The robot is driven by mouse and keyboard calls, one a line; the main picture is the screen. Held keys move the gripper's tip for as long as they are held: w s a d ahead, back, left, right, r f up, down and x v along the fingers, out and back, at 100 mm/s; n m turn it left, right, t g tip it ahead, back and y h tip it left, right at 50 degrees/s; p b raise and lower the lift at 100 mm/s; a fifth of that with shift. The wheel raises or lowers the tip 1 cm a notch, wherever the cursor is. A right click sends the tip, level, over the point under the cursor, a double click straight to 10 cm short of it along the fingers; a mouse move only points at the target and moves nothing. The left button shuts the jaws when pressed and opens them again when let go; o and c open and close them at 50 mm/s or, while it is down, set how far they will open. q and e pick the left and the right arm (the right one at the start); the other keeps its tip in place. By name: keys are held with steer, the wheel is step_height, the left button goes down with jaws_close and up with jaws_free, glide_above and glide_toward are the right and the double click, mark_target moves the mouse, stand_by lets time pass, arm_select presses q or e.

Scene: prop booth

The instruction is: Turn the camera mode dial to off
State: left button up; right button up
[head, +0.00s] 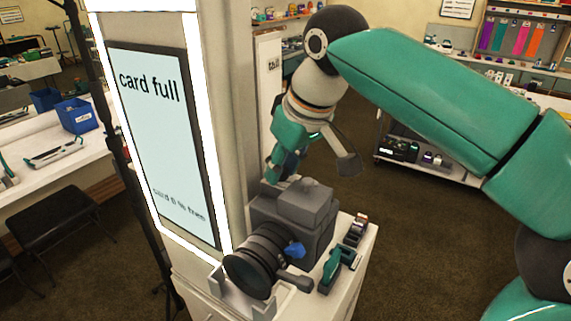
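A dark grey camera (291,222) with a large black lens (262,258) sits on a white-topped stand beside the lit panel. A blue knob (294,250) shows on its near side beside the lens. I cannot tell which part is the mode dial, and no dial markings are readable. My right gripper (314,162) is above and behind the camera body. Its two fingers are spread apart with nothing visible between them. A dark blue part shows by its left finger, partly hidden. My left gripper is not in view.
The lit panel's screen (166,142) reads "card full" and stands close to the camera's left. Small teal and dark items (338,268) lie on the stand's right side. Blue bins (77,113) are on a white table at left. Carpeted floor is open to the right.

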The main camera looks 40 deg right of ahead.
jaws_close()
steer(key=shift+d, duration=0.1)
steer(key=shift+n, duration=0.3)
steer(key=n+y+p, duration=0.1)
steer(key=n, duration=0.1)
steer(key=n+p, duration=0.1)
steer(key=n, duration=0.1)
steer(key=shift+d+r+g+y+p, duration=0.1)
steer(key=shift+r+g+y+p, duration=0.05)
steer(key=shift+g+y+p, duration=0.2)
steer(key=n+y, duration=0.1)
steer(key=n, duration=0.1)
steer(key=shift+w+n+g+p, duration=0.15)
steer(key=shift+n+g+p, duration=0.15)
steer(key=shift+n, duration=0.1)
steer(key=shift+d+n+g+y, duration=0.1)
steer(key=shift+n+g+y, duration=0.25)
steer(key=shift+n, duration=1.15)
